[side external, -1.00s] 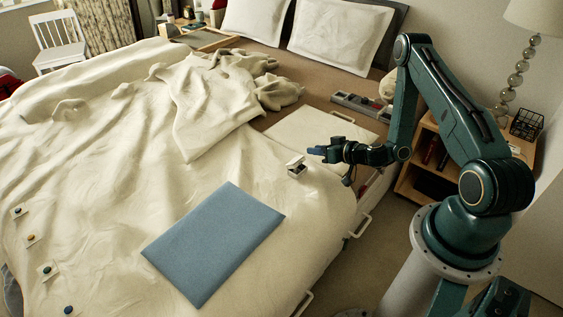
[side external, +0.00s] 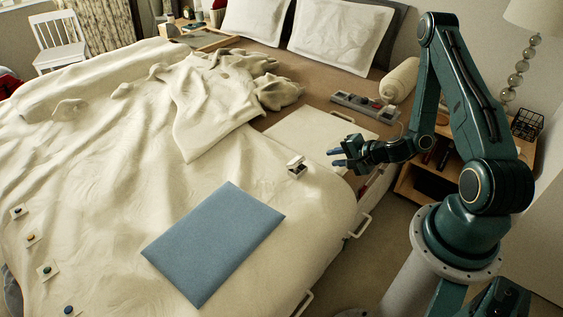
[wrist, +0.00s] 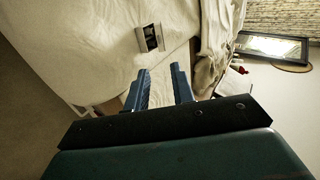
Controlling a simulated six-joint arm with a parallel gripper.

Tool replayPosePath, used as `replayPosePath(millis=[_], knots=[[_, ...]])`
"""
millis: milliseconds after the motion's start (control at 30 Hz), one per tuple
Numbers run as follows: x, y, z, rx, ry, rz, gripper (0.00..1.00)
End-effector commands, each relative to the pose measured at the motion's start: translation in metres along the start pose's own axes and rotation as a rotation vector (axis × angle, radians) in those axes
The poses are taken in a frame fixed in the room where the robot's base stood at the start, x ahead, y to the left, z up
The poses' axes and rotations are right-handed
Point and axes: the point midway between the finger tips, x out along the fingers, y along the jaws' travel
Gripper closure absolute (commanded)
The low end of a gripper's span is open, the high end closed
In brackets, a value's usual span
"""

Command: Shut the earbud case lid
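The earbud case (side external: 296,169) is a small white box on the cream bedding, beyond the blue panel's upper right corner. Its lid appears raised in the side view. In the wrist view the case (wrist: 150,38) shows a pale part beside a dark inside, so it looks open. My gripper (side external: 336,157) is to the right of the case, apart from it and above the bed's edge. In the wrist view its two blue fingers (wrist: 160,70) are spread with nothing between them, and the case lies ahead of them.
A blue flat panel (side external: 214,243) lies on the bedding, and a pale flat board (side external: 300,132) lies behind the case. A grey tray with small items (side external: 366,107) and a cream roll (side external: 400,79) are farther back. Small cards with buttons (side external: 47,272) lie at far left.

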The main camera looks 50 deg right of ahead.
Motion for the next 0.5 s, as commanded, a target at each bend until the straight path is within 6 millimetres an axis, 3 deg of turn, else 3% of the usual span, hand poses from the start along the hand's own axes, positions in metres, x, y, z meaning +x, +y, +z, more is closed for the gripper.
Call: replayPosePath(millis=[500], knots=[[0.0043, 0.0015, 0.0003, 0.044, -0.001, 0.008, 0.75]])
